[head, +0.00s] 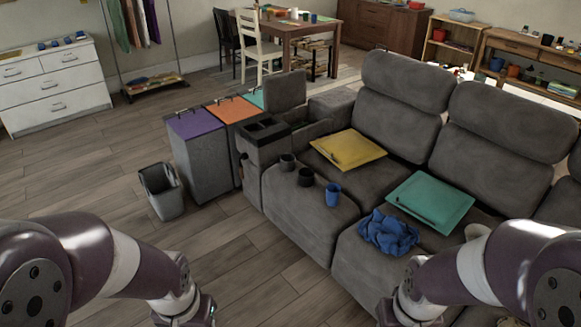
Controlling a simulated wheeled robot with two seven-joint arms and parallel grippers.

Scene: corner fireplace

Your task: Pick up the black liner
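A grey waste bin (165,196) stands upright on the wooden floor, left of the tall laundry sorter. Its inside looks dark; I cannot clearly tell a black liner in it from shadow, and no separate black liner shows elsewhere. My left gripper (192,316) is at the bottom edge, below and apart from the bin, and partly cut off. My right gripper (388,314) is at the bottom edge in front of the sofa, also partly cut off. The finger gaps of both are too unclear to read.
The laundry sorter (205,158) with purple and orange lids stands between bin and sofa. The grey sofa (310,215) fills the right, with cups, yellow and teal boards and a crumpled blue cloth (388,232). A white dresser (55,88) stands left. Floor before the bin is clear.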

